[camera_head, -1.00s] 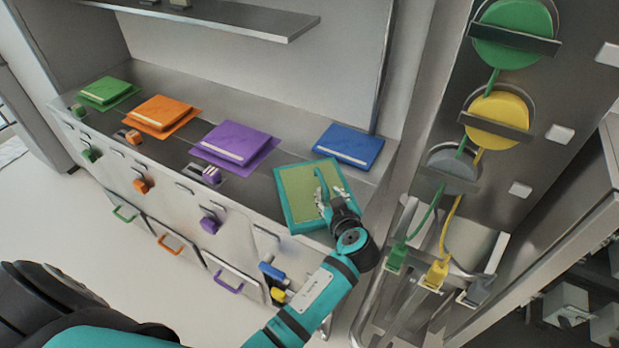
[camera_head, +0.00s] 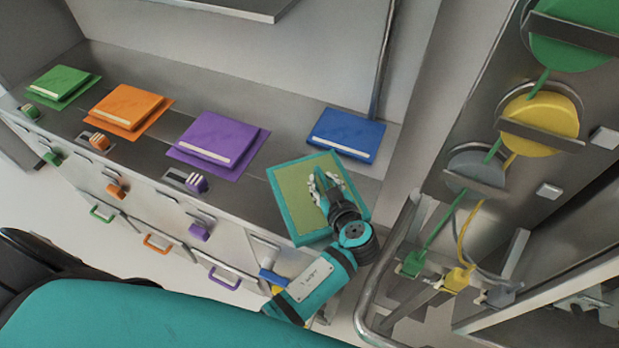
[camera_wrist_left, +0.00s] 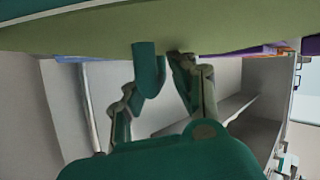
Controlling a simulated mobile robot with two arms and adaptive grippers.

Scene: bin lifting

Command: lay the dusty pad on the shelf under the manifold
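The dusty pad (camera_head: 294,190) is a flat slab with a dull olive face and a teal rim. It is over the right front end of the grey counter, overlapping its front edge. My left gripper (camera_head: 325,186) is over its face, with fingers on both sides of what looks like a small teal grip. In the left wrist view the olive face (camera_wrist_left: 230,32) fills the top, and the fingers (camera_wrist_left: 160,75) reach up to it around the teal piece. The contact is partly hidden. The panel with coloured discs and hoses (camera_head: 478,225), at right, may be the manifold. My right gripper is out of view.
Blue (camera_head: 346,130), purple (camera_head: 218,137), orange (camera_head: 125,103) and green (camera_head: 58,82) pads lie along the counter (camera_head: 255,192). A curved metal rail (camera_head: 366,315) stands at the lower right. An upper shelf (camera_head: 235,8) hangs at the back.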

